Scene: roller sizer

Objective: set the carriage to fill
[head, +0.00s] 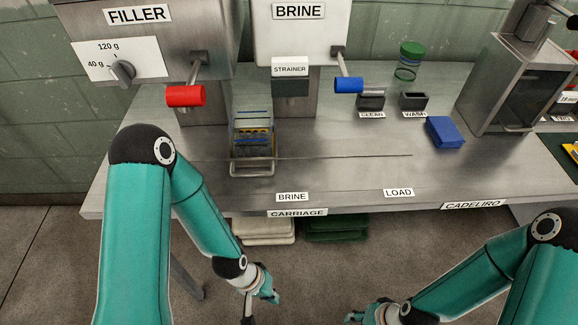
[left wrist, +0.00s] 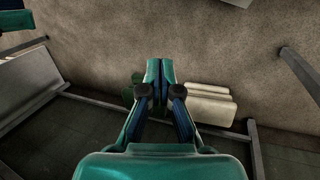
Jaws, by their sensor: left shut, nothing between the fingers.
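The carriage (head: 252,168) is a clear-sided holder with a metal front handle. It stands on the steel bench at the left part of the thin track line, left of the BRINE label (head: 292,197) and well left of the LOAD label (head: 398,193). No FILL label shows; my left arm covers part of the bench front there. My left gripper (head: 259,296) is below and in front of the bench edge, apart from the carriage. In the left wrist view its fingers (left wrist: 158,72) are shut and empty. My right gripper (head: 357,316) shows only partly at the bottom edge.
The filler's red-handled lever (head: 185,96) and the brine unit's blue-handled lever (head: 349,86) stick out above the bench. A blue block (head: 444,131) and a green-lidded jar (head: 408,62) stand right. Cream trays (head: 264,230) lie under the bench. The bench middle is clear.

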